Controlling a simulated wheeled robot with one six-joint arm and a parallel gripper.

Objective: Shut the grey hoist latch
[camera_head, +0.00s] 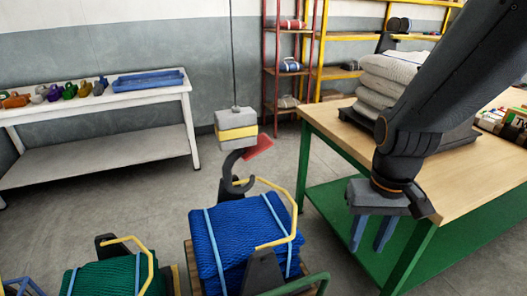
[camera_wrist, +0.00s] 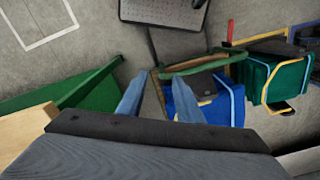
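The hoist block (camera_head: 236,128), grey with a yellow band, hangs on a cable in the head view. A dark hook (camera_head: 234,178) hangs below it, beside the yellow bail (camera_head: 280,184) of a blue net bundle (camera_head: 232,238); I cannot tell whether the bail sits inside the hook. A red flat piece (camera_head: 259,146) juts up and right from the hook's neck, and may be the latch. I make out no separate grey latch. My gripper (camera_head: 371,246) is open and empty, pointing down, well right of the hook. In the wrist view my gripper (camera_wrist: 159,82) shows a clear gap between its blue fingers.
A green-framed workbench (camera_head: 455,195) with stacked sacks (camera_head: 393,75) stands at the right, close to my gripper. A green net bundle (camera_head: 108,276) is at the lower left. A white table (camera_head: 100,155) stands at the left wall. Floor behind the hook is clear.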

